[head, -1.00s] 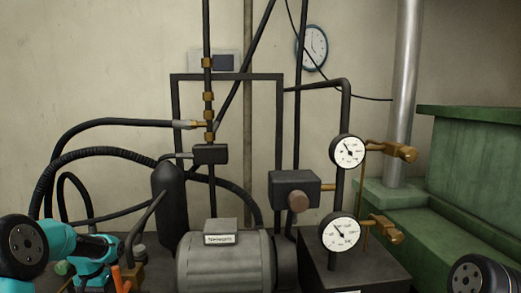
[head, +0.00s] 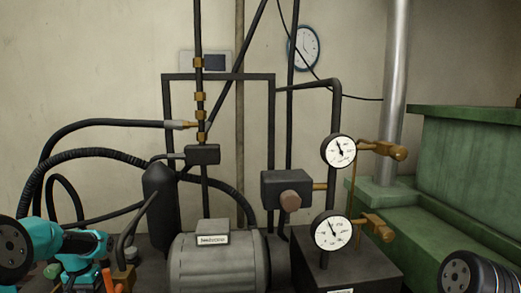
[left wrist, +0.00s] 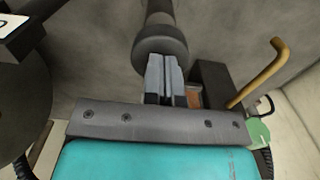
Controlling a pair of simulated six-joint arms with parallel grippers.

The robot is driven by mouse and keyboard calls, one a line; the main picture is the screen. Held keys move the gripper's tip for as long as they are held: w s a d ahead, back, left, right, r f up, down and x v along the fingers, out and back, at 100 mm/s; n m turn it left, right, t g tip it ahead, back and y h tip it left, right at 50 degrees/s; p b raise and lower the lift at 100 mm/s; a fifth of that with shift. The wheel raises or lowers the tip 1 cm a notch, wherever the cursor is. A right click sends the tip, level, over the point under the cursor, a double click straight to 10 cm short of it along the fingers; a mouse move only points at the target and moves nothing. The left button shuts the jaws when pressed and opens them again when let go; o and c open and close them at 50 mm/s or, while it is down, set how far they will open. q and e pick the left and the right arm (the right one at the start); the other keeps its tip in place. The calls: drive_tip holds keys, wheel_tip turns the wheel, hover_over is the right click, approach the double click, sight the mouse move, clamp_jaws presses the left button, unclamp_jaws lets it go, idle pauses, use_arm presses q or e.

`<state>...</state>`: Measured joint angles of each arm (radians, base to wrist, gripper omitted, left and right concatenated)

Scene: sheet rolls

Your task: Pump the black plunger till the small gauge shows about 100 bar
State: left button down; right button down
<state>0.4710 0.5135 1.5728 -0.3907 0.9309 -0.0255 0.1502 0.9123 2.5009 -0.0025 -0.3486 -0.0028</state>
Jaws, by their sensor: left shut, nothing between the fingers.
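The black plunger (left wrist: 162,40) shows in the left wrist view as a dark shaft with a round, wide head. My left gripper (left wrist: 164,62) is shut with its fingertips against or just in front of that head; contact cannot be told. In the head view my left arm is at the lower left; its fingertips and the plunger cannot be made out there. An upper round gauge (head: 338,152) and a lower round gauge (head: 333,231) face me, needles pointing up-left. They look similar in size, and their numbers are too small to read. My right gripper is out of view.
A grey motor (head: 217,262), a black cylinder (head: 159,208) and hoses stand close to my left arm. A dark box with a brown knob (head: 290,201) is beside the gauges. Brass valves (head: 378,226) and a green bench (head: 462,170) are at right.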

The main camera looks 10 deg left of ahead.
use_arm(q)
drive_tip(key=shift+r, duration=1.25)
drive_tip(key=shift+r, duration=0.1)
idle(0.4)
wheel_tip(320, 180, up, 6)
drive_tip(key=shift+f, duration=0.1)
idle(0.6)
